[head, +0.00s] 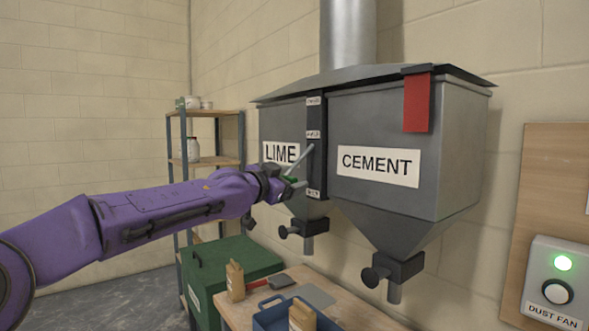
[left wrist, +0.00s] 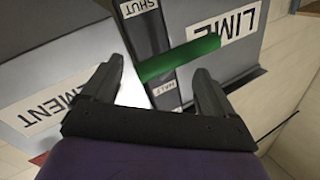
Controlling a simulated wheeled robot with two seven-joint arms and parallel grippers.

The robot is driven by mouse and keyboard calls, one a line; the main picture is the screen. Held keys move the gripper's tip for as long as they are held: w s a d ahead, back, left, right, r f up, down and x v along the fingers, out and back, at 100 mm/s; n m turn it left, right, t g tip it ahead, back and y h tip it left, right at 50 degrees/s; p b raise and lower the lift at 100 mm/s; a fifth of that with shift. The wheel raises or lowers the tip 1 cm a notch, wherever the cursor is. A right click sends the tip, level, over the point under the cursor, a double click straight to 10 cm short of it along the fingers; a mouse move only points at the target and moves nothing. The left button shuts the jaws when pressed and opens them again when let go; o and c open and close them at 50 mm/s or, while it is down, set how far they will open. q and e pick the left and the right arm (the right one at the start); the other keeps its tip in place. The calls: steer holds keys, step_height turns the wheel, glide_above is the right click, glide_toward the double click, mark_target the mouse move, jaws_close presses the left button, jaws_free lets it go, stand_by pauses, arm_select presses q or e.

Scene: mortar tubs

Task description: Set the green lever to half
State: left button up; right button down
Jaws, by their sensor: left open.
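The green lever (left wrist: 180,60) shows in the left wrist view as a green bar crossing the dark label strip (left wrist: 150,35). It lies between the SHUT label (left wrist: 137,8) and the HALF label (left wrist: 165,88). My left gripper (left wrist: 159,70) is open, with one finger on each side of the picture and the lever just beyond and between the tips. I cannot tell whether either finger touches it. In the head view my left gripper (head: 307,166) is at the strip between the hoppers, and only a bit of the green lever (head: 290,180) shows, partly hidden.
The LIME hopper (head: 282,125) and CEMENT hopper (head: 385,120) flank the strip, with a red tag (head: 417,103) on the latter. Below are outlet valves (head: 393,268), a bench (head: 345,305) and a green chest (head: 235,262). A shelf (head: 210,162) stands behind my arm.

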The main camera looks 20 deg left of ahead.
mark_target(298, 162)
arm_select(q)
steer(key=p+x, duration=0.2)
steer(key=x, duration=0.2)
steer(key=shift+w+d, duration=0.1)
steer(key=shift+w, duration=0.25)
arm_select(e)
step_height(298, 162, up, 4)
steer(key=shift+f, duration=0.25)
arm_select(q)
steer(key=shift+d, duration=0.15)
steer(key=c, duration=1.5)
